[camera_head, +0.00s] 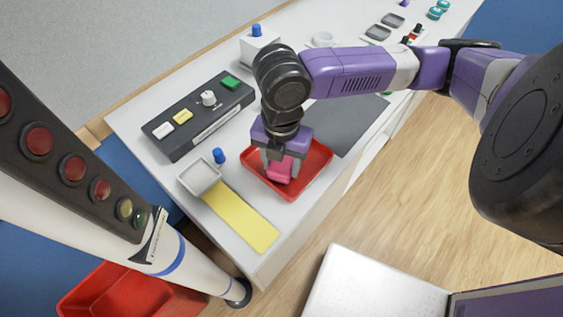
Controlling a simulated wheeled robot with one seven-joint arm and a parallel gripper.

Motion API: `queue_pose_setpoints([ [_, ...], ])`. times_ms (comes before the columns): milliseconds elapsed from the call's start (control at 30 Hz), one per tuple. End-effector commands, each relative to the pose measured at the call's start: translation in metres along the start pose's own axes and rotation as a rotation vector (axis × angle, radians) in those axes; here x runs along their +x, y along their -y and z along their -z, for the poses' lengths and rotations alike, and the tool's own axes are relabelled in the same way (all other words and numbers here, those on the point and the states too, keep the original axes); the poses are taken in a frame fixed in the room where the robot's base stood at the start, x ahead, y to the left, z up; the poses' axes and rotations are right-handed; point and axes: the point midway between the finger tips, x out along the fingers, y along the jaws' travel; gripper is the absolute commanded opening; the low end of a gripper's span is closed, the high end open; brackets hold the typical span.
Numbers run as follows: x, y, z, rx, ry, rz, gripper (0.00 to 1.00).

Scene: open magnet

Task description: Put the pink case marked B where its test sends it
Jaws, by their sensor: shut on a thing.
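My gripper (281,163) is shut on the pink case (280,171) and points down over the red tray (313,181). The case is at the tray's middle, low between the fingers. I cannot tell whether it touches the tray floor. No letter B is readable on it, and its upper part is hidden by my gripper. A white post (205,267) at the left front carries a dark panel (68,160) with several round red lamps and, lower down, yellowish and green ones. I cannot tell which are lit.
A black box (203,115) with white, yellow and green blocks and a knob stands behind the tray. A white dish (199,177) and yellow strip (240,217) lie left of it, a grey mat (350,124) right. A red bin (125,292) stands on the floor.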

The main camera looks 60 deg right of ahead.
Motion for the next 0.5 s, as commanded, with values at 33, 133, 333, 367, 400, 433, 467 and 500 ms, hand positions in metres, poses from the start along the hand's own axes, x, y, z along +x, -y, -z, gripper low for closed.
queue_pose_setpoints([
  [33, 0.0022, 0.0001, 0.0001, 0.000, -0.001, 0.000, 0.07],
  [133, 0.0030, 0.0001, 0.0001, -0.001, 0.000, 0.000, 0.07],
  [333, 0.0045, 0.0001, 0.0000, -0.001, 0.000, 0.000, 0.07],
  [367, 0.0057, 0.0001, 0.0000, 0.000, 0.000, 0.000, 0.07],
  [400, 0.0070, 0.0001, -0.0001, -0.001, 0.001, 0.000, 0.07],
  [433, 0.0068, 0.0002, -0.0001, 0.000, 0.000, 0.000, 0.52],
  [467, 0.0059, 0.0001, -0.0001, 0.000, 0.000, 0.000, 0.58],
  [500, 0.0058, 0.0002, 0.0000, 0.000, 0.000, 0.000, 0.66],
])
